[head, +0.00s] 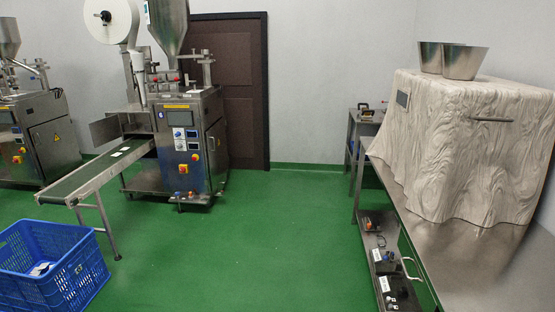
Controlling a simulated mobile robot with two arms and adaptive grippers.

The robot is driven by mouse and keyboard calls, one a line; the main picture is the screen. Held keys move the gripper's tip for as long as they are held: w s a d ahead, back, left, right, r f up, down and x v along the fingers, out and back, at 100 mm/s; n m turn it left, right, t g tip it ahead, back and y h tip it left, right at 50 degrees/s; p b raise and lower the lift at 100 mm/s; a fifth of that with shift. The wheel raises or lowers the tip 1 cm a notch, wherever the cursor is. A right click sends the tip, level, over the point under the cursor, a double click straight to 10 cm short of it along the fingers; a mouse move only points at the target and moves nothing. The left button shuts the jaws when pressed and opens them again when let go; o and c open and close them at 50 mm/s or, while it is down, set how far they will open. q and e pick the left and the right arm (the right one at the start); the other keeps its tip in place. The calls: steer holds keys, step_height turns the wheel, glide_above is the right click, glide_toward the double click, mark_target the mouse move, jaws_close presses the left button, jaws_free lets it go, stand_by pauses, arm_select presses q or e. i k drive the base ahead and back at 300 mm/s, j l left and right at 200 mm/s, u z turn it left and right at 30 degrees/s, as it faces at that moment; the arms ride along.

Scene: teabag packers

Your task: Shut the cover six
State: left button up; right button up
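A steel teabag packing machine (178,135) with a small blue label that looks like a 6 (160,114) stands left of centre. Its front panel carries a screen, dials and coloured buttons. A side door (217,150) on its right face appears flush with the body. A grey metal panel (104,131) sticks out at its left, above the conveyor. I cannot tell for sure which part is the cover. A funnel hopper (167,25) and a white film roll (110,20) are on top. Neither of my grippers is in view.
A conveyor (100,172) slopes from the machine towards a blue crate (55,285) at front left. A second machine (40,135) stands far left. A steel table (455,260) with a draped cover (470,150) and metal buckets (462,62) lines the right. The green floor (270,235) between is clear.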

mark_target(103, 131)
steer(key=i+l+u, duration=0.1)
steer(key=i, duration=0.45)
steer(key=i+l, duration=0.2)
steer(key=i, duration=0.3)
steer(key=i+l+u, duration=0.15)
steer(key=i, duration=0.35)
steer(key=i+u, duration=0.25)
steer(key=i, duration=0.85)
steer(key=i+l+u, duration=0.2)
steer(key=i, duration=0.9)
steer(key=i+u, duration=0.25)
steer(key=i, duration=0.3)
steer(key=i+l+u, duration=0.2)
steer(key=i, duration=0.35)
steer(key=i+l+u, duration=0.25)
steer(key=i, duration=0.3)
steer(key=i+j+u, duration=0.1)
steer(key=j, duration=0.25)
steer(key=i+j, duration=0.2)
steer(key=j, duration=0.15)
steer(key=i+j+u, duration=0.15)
steer(key=j, duration=0.2)
